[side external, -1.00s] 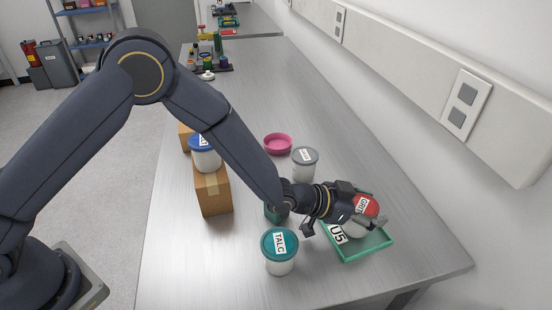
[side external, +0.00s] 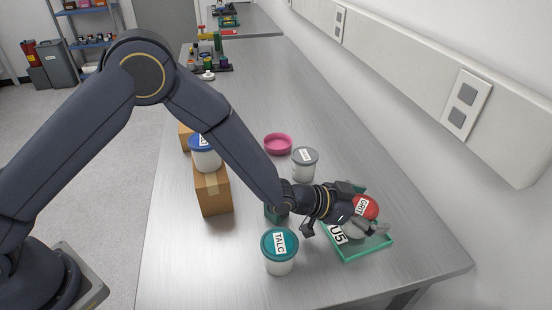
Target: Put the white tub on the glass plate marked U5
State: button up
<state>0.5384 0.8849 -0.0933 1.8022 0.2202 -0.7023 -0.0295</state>
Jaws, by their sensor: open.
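A white tub with a red lid (side external: 367,206), its label partly readable as GRIT, stands on the green-rimmed plate (side external: 375,247) marked U5 at the right front of the bench. My gripper (side external: 367,214) is open at this tub, with one finger on its near side and the other partly hidden behind it. Most of the tub's body is hidden by the gripper. Other white tubs stand on the bench: one with a teal lid marked TALC (side external: 280,262), and one with a grey lid (side external: 304,169).
A blue-lidded tub (side external: 206,160) stands on a cardboard box (side external: 213,196) at the left. A pink dish (side external: 278,144) lies behind the grey-lidded tub. A dark green object (side external: 273,214) is partly hidden under my arm. The wall with sockets (side external: 466,104) runs along the right.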

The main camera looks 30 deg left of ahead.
aim_at(358, 205)
jog(key=shift+s+a+r, duration=0.2)
jog(key=shift+a+r, duration=0.05)
jog(key=shift+s+a+r, duration=0.8)
jog(key=shift+s+r, duration=0.05)
jog(key=shift+r, duration=0.1)
jog(key=r, duration=0.6)
jog(key=shift+w+a+r, duration=0.15)
jog(key=shift+a+r, duration=0.05)
jog(key=shift+a, duration=0.05)
jog(key=s+a+r+n+y, duration=0.25)
jog(key=a+r, duration=0.25)
jog(key=a, duration=0.5)
jog(key=s+a+r+n+y, duration=0.1)
jog(key=a+r+y, duration=0.3)
jog(key=a, duration=0.5)
jog(key=s+a+r+n+g+y, duration=0.1)
jog(key=s+a+n+g, duration=0.1)
jog(key=s+a, duration=0.6)
jog(key=s+a+n+g+y, duration=0.1)
jog(key=s+a+n+y, duration=0.1)
jog(key=s+a, duration=0.6)
jog(key=s+n, duration=0.1)
jog(key=s, duration=0.6)
jog(key=shift+s+a+r+g, duration=0.25)
jog(key=shift+a+r+g, duration=0.1)
jog(key=shift+g, duration=0.05)
